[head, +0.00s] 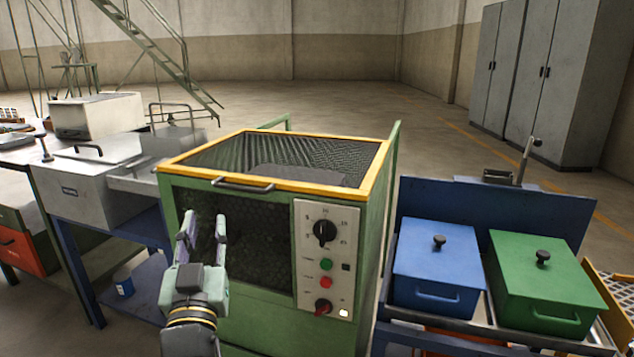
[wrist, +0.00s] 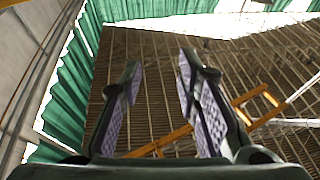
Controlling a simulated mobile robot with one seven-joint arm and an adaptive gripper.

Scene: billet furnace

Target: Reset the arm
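My gripper (head: 203,232) is raised in front of the green furnace (head: 262,318), at the left part of its dark mesh front. Its two fingers point up and stand apart, with nothing between them. In the wrist view my gripper (wrist: 158,85) is also open and empty, with light purple finger pads. Behind the fingers that view shows a slatted brown ceiling or wall and green corrugated sheeting. My gripper hides part of the furnace front.
The furnace has a yellow-framed mesh top (head: 370,175) with a handle and a control panel (head: 326,258). A blue box (head: 436,262) and a green box (head: 540,285) stand at right. A grey metal box (head: 90,185) sits on a blue stand at left. Open floor lies behind.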

